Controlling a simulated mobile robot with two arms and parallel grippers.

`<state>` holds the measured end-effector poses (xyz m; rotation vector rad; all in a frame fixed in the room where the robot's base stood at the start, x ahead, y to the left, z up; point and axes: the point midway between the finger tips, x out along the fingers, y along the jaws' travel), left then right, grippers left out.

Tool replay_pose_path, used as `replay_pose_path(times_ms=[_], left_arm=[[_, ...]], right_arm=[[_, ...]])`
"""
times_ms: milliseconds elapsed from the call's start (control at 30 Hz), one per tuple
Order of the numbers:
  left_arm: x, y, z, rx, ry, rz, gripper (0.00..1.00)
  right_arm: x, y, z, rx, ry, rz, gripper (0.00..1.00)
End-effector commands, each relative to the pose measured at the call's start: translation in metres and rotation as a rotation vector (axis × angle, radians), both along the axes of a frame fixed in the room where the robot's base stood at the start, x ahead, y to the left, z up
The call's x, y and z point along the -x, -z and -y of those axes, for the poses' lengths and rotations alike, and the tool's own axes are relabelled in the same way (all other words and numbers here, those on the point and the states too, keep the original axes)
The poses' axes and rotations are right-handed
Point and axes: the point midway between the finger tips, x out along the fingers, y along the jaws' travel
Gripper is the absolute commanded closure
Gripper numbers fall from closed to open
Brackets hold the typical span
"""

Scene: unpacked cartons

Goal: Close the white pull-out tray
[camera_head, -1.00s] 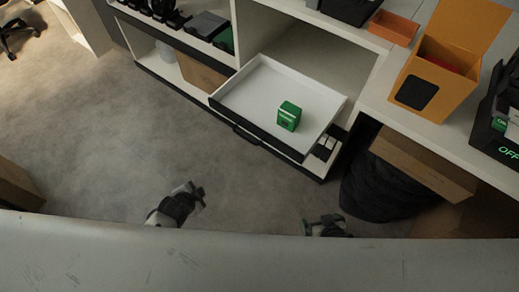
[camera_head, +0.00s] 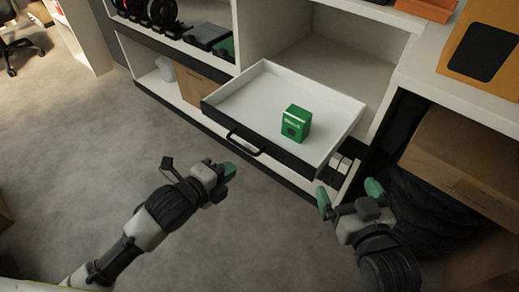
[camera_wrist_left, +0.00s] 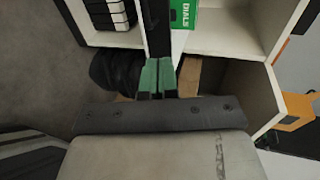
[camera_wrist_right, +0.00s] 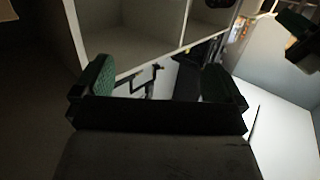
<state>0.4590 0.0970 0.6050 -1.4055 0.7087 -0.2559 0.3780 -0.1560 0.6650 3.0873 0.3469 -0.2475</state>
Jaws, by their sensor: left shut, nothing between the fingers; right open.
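The white pull-out tray (camera_head: 250,101) is pulled out of the cabinet in the head view, with a dark front and a black handle (camera_head: 245,144). A green box (camera_head: 296,123) stands inside it. The box also shows at the top of the left wrist view (camera_wrist_left: 184,14). My left gripper (camera_head: 229,171) is shut and empty, in front of the tray and apart from it, below the handle in the picture. My right gripper (camera_head: 349,193) is open and empty near the tray's front right corner. Its green fingertips are spread apart in the right wrist view (camera_wrist_right: 158,85).
An open shelf (camera_head: 205,45) with dark items stands left of the tray. A white counter (camera_head: 455,95) with an orange box (camera_head: 487,45) is at right. Below it are a cardboard box (camera_head: 455,160) and a dark round object (camera_head: 425,205).

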Motion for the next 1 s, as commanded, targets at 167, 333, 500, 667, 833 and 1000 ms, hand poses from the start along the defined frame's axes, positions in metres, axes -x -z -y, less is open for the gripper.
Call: replay_pose_path(times_ms=[167,333,500,667,833,1000], left_arm=[[-0.021,0.009,0.015,0.005,-0.002,0.000,1.00],[-0.039,0.017,0.028,0.004,-0.002,0.000,1.00],[-0.056,0.024,0.041,0.004,-0.002,0.000,1.00],[-0.072,0.028,0.053,0.006,-0.001,0.000,1.00],[-0.086,0.027,0.063,0.004,-0.001,-0.001,1.00],[-0.095,0.027,0.069,0.003,-0.002,-0.001,1.00]], right_arm=[[-0.005,-0.020,-0.006,-0.045,-0.012,0.176,0.00],[-0.005,-0.043,-0.010,-0.093,-0.022,0.355,0.00],[0.001,-0.064,-0.012,-0.141,-0.032,0.533,0.00],[0.011,-0.083,-0.013,-0.187,-0.041,0.699,0.00],[0.024,-0.099,-0.013,-0.232,-0.049,0.855,0.00],[0.034,-0.108,-0.012,-0.263,-0.053,0.958,0.00]])
